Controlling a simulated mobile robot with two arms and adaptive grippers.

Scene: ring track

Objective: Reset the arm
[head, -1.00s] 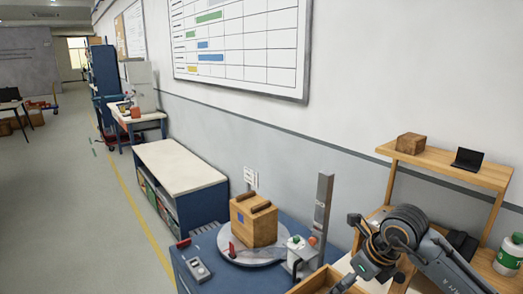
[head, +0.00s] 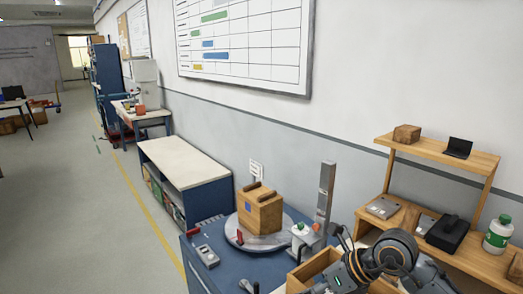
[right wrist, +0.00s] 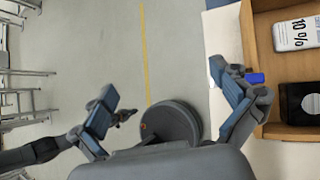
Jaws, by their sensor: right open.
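My right arm comes in at the lower right of the head view. Its gripper (head: 325,262) is over the front edge of the work area, by an open wooden tray (head: 322,268). In the right wrist view the two fingers of the right gripper (right wrist: 163,82) are wide apart, with nothing between them. The right-hand finger is beside the wooden tray (right wrist: 256,45), overlapping its edge in the picture; contact cannot be told. My left gripper cannot be made out in the head view.
A wooden box (head: 259,210) stands on a round grey turntable (head: 262,241) on a blue bench (head: 226,272). A grey post (head: 325,190) rises beside it. A wooden shelf (head: 440,152) with a green-white bottle (head: 498,234) is at right. Open floor (head: 75,200) lies left.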

